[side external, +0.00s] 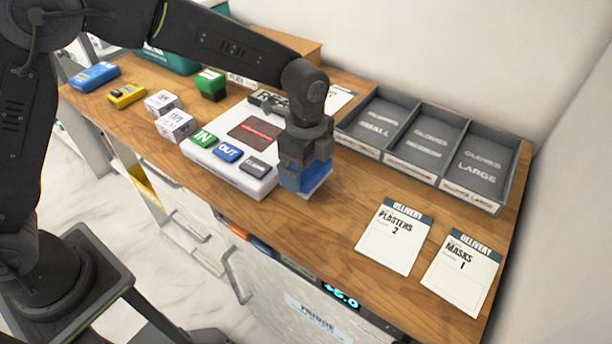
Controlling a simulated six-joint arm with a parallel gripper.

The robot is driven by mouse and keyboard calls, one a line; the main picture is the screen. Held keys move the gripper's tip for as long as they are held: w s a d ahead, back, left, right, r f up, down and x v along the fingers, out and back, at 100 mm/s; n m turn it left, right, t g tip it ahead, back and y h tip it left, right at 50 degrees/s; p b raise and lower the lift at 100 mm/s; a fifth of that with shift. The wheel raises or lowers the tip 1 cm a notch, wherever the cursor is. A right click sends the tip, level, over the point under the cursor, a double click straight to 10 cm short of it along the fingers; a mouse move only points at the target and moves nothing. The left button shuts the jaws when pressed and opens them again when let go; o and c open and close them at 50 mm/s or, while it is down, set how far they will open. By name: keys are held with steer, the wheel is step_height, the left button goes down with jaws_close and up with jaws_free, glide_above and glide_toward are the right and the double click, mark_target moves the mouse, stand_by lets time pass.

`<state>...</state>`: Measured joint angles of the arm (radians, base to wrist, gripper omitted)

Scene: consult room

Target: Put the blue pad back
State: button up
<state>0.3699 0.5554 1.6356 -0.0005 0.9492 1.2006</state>
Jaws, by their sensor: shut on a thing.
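My gripper (306,170) points down at the right edge of the white scanner unit and is shut on a blue block that appears to be the blue pad (313,178). The pad is mostly hidden by the jaws. It is low over the wooden counter, and a pale edge shows beneath it. I cannot tell whether it touches the counter. The white scanner unit (262,183) has a dark window with a red line, and green IN, blue OUT and grey buttons along its front.
A grey tray (372,152) with three glove compartments stands at the back right. Two delivery notes (395,240) (463,272) lie in front of it. Left are a green-and-black block (211,84), white boxes (174,125), a yellow item (127,95) and a blue pack (95,76).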

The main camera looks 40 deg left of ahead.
mark_target(306, 178)
steer(key=shift+f, duration=1.7)
steer(key=shift+f, duration=0.15)
steer(key=o, duration=0.5)
steer(key=shift+o, duration=0.2)
